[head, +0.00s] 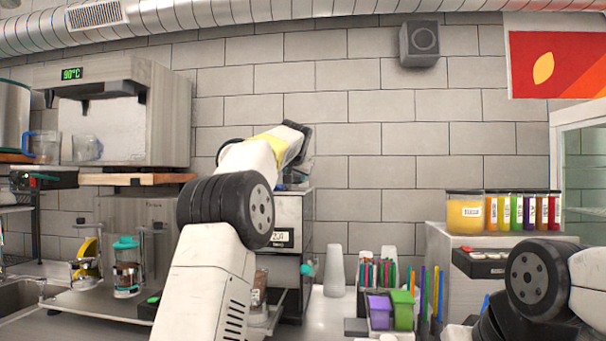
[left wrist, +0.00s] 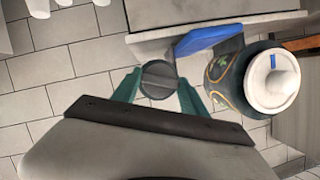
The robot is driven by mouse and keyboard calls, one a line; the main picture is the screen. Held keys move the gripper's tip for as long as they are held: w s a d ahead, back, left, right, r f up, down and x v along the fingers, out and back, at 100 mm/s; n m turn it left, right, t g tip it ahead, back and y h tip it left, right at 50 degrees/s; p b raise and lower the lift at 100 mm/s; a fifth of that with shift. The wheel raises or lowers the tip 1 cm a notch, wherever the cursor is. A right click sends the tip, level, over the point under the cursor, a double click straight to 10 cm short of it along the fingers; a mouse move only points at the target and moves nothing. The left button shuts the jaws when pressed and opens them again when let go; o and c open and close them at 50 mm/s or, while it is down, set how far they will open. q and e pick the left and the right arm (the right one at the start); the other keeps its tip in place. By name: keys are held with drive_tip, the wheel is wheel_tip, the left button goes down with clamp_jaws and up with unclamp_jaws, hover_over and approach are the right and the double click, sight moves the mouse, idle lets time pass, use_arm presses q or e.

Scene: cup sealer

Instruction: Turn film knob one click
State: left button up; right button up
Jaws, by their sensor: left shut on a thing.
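In the left wrist view, a round dark grey knob (left wrist: 159,76) with a slot line across its face sits between the teal fingers of my left gripper (left wrist: 158,84). The fingers are shut on it from both sides. In the head view, my left arm reaches across the cup sealer (head: 287,212), a grey box with a small number display.
A dark patterned jar (left wrist: 226,78) with a white lid stands close beside the left gripper, near a blue piece (left wrist: 207,33). Purple (head: 379,311) and green (head: 402,310) boxes sit right of the sealer. Filled jars (head: 466,212) line a shelf at right.

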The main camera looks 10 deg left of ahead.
use_arm(q)
drive_tip(key=shift+f+m+y, duration=0.2)
drive_tip(key=shift+m+y, duration=0.1)
idle(0.4)
drive_tip(key=o, duration=1.4)
drive_tip(key=shift+r, duration=0.1)
drive_tip(key=shift+s+r, duration=0.1)
drive_tip(key=shift+s+d+r, duration=0.1)
drive_tip(key=shift+s+d, duration=0.05)
drive_tip(key=shift+s, duration=0.15)
drive_tip(key=v, duration=0.7)
